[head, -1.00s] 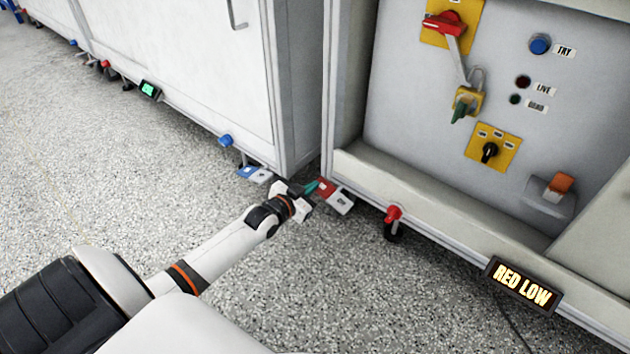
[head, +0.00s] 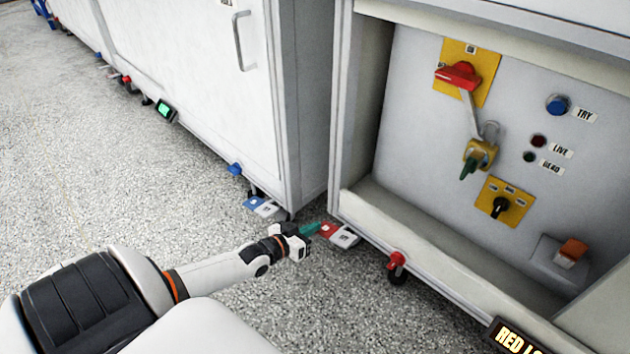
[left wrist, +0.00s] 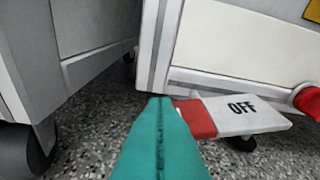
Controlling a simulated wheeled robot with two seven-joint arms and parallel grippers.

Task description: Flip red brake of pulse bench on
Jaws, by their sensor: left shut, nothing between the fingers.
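The red brake is a low pedal-like flap with a red end (head: 328,230) and a white end (head: 344,239), at the foot of the open-fronted bench. In the left wrist view its red end (left wrist: 197,118) is nearest me and its white end reads OFF (left wrist: 250,112). My left gripper (head: 312,229) is shut and empty, with its teal fingertips beside the red end. The teal fingers (left wrist: 158,125) fill the lower middle of the left wrist view and hide part of the red end. I cannot tell whether they touch it. My right gripper is not in view.
A blue-and-white pedal (head: 262,206) sits at the foot of the left cabinet (head: 205,85). A red caster brake (head: 396,260) is right of the red pedal. The bench panel (head: 415,130) carries a red switch (head: 458,76). A display (head: 515,340) is cut off below. Speckled floor lies open at left.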

